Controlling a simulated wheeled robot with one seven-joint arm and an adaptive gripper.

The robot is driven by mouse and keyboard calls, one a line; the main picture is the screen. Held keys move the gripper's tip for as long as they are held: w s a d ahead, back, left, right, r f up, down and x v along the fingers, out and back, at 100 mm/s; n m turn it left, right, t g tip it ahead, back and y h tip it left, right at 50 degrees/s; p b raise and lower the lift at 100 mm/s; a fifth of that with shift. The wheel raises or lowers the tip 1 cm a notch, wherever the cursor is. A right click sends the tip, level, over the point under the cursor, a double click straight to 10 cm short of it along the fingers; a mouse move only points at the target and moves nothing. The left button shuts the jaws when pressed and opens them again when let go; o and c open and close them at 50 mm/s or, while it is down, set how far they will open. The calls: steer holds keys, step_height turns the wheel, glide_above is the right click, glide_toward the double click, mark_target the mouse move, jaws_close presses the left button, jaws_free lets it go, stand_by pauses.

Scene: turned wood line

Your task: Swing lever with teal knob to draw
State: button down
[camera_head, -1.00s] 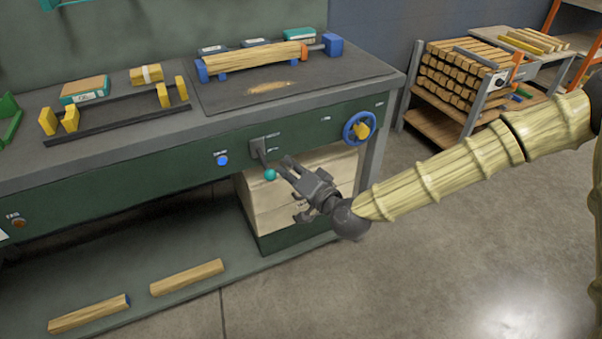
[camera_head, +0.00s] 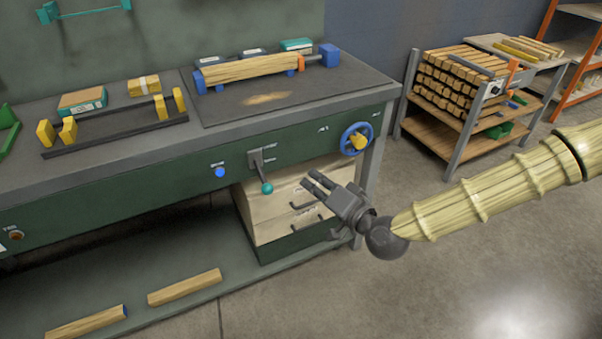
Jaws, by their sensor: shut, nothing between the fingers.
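The lever with the teal knob (camera_head: 267,187) is mounted on the green front panel of the workbench. Its dark arm hangs from a grey bracket (camera_head: 257,158), pointing down and slightly right. Small label plates beside the bracket are too small to read. My gripper (camera_head: 314,181) is to the right of the knob, in front of the pale drawer unit. It is shut and empty, and its fingertips are apart from the knob in the picture.
A blue handwheel (camera_head: 356,139) is on the panel to the right, and a blue button (camera_head: 220,172) to the left. The drawer unit (camera_head: 275,212) with dark handles stands below the bench. A cart (camera_head: 447,157) with stacked wood stands at the right. Open floor lies in front.

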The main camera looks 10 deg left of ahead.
steer(key=shift+v, duration=1.75)
steer(key=shift+r, duration=0.1)
steer(key=s+f+g+h, duration=0.25)
steer(key=s+f, duration=0.25)
steer(key=f, duration=0.8)
steer(key=s+d+f+n+g+h, duration=0.1)
steer(key=s+d+f+g+h, duration=0.2)
steer(key=s+d+f, duration=0.45)
steer(key=s+d+f+g+h, duration=0.3)
steer(key=s+d+f, duration=0.2)
steer(key=s+f, duration=0.6)
steer(key=s+d+f+g+h, duration=0.2)
steer(key=s+d+f, duration=0.15)
steer(key=d, duration=0.35)
steer(key=s+d+f+g+h, duration=0.1)
steer(key=s+d+f+h, duration=0.15)
steer(key=s+d, duration=0.35)
step_height(320, 180, up, 14)
steer(key=w+p, duration=0.1)
steer(key=p, duration=1.4)
steer(key=shift+w+d+r, duration=0.2)
steer(key=shift+w+r, duration=0.05)
steer(key=shift+w, duration=0.05)
